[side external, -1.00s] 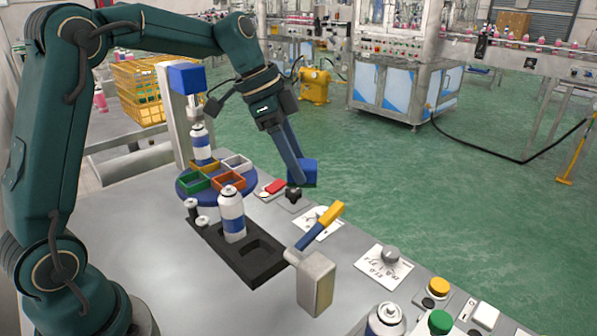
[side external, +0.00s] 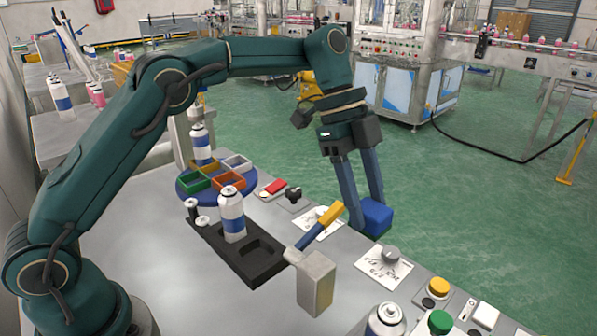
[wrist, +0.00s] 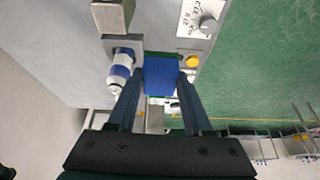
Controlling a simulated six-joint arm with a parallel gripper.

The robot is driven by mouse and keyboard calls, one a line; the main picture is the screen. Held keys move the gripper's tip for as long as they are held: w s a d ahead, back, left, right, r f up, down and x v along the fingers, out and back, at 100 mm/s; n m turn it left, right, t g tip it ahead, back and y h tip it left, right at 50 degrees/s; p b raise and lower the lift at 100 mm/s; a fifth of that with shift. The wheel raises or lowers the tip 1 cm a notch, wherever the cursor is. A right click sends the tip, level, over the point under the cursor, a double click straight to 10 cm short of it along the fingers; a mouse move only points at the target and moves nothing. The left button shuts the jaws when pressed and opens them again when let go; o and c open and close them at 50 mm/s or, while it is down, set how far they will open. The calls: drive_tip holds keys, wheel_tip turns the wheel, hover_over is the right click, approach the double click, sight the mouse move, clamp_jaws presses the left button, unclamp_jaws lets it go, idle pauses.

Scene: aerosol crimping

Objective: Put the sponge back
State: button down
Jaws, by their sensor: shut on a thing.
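The sponge is a blue block (side external: 376,217), held between the fingertips of my gripper (side external: 366,200). The gripper is shut on it. In the side view they hang in the air past the far edge of the grey bench, right of the yellow-and-blue handle. In the wrist view the blue sponge (wrist: 162,77) sits between the two dark fingers (wrist: 160,92), with a thin green strip showing along its far edge. I cannot tell whether that strip is part of it.
A yellow-and-blue handle (side external: 321,227) sticks up from a grey metal block (side external: 316,284). A labelled card with a grey knob (side external: 391,255), yellow (side external: 438,287) and green (side external: 440,321) buttons, and a can (side external: 385,322) stand rightward. A can (side external: 232,215) stands in a black tray (side external: 215,240).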

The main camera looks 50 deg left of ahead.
wheel_tip(320, 180, down, 14)
drive_tip(key=shift+f, duration=0.1)
idle(0.7)
drive_tip(key=shift+c, duration=1.6)
unclamp_jaws()
drive_tip(key=v, duration=1.1)
drive_tip(key=shift+a, duration=0.1)
drive_tip(key=s+a+r+n+t+y, duration=0.35)
drive_tip(key=s+r+n, duration=0.35)
drive_tip(key=s+n, duration=0.3)
drive_tip(key=s+a+f+n+t+y, duration=0.1)
drive_tip(key=s+a+f+n+t, duration=0.1)
drive_tip(key=s+n, duration=0.6)
drive_tip(key=shift+s+a+f, duration=0.25)
drive_tip(key=shift+s+a, duration=0.65)
drive_tip(key=shift+s, duration=0.15)
